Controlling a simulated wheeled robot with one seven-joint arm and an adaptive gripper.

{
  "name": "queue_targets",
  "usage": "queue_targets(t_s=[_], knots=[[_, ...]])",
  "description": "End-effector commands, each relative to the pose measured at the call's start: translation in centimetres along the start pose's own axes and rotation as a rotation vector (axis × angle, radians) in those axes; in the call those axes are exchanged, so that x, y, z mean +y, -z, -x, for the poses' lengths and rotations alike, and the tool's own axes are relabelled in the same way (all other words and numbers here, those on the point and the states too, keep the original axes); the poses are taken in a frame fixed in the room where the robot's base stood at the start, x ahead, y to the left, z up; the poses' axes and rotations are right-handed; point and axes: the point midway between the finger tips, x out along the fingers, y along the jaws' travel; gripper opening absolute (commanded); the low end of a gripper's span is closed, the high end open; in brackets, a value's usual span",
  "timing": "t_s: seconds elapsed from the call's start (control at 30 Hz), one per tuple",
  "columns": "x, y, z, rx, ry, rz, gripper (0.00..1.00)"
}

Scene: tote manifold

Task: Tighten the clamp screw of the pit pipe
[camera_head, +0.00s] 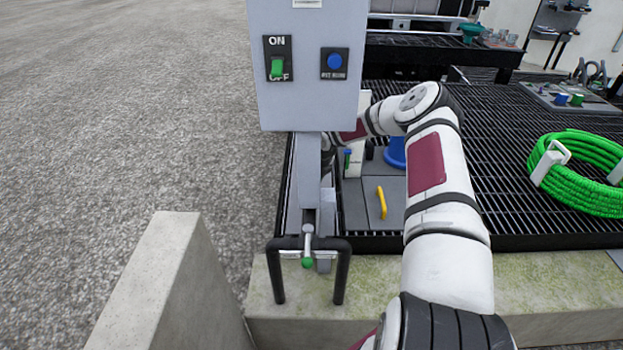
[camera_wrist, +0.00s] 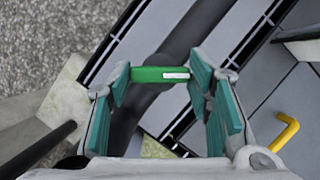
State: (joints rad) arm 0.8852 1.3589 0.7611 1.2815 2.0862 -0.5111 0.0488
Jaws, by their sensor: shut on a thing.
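In the wrist view, my gripper (camera_wrist: 160,76) is shut on a green bar with a white mark (camera_wrist: 160,74), held between its teal finger pads. The bar looks like the handle of the clamp screw. It lies across a thick dark pipe (camera_wrist: 178,62), which shows behind and below it. In the head view, my arm reaches behind the grey control box, and my gripper and the held bar are mostly hidden there. How tight the screw is cannot be told.
The grey control box (camera_head: 305,102) stands on a post close to my arm. A green-tipped lever (camera_head: 307,262) and a black pipe frame (camera_head: 342,272) are below it. A yellow handle (camera_head: 381,202) and a coiled green hose (camera_head: 590,190) are to the right.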

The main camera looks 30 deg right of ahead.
Motion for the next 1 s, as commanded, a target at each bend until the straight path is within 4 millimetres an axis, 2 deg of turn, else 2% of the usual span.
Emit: queue_targets(t_s=[0.17, 0.2, 0.27, 0.67, 0.77, 1.0], knots=[[0.0, 0.1, -0.1, 0.001, 0.0, 0.0, 0.19], [0.0, 0.1, -0.1, 0.001, -0.001, 0.001, 0.53], [0.0, 0.1, 0.0, 0.001, 0.0, 0.001, 0.67], [-0.1, 0.0, 0.5, 0.0, 0.0, 0.001, 0.67], [-0.1, -0.1, 1.6, -0.001, 0.001, 0.002, 0.67], [-0.1, 0.0, 6.4, -0.001, 0.002, 0.002, 0.67]])
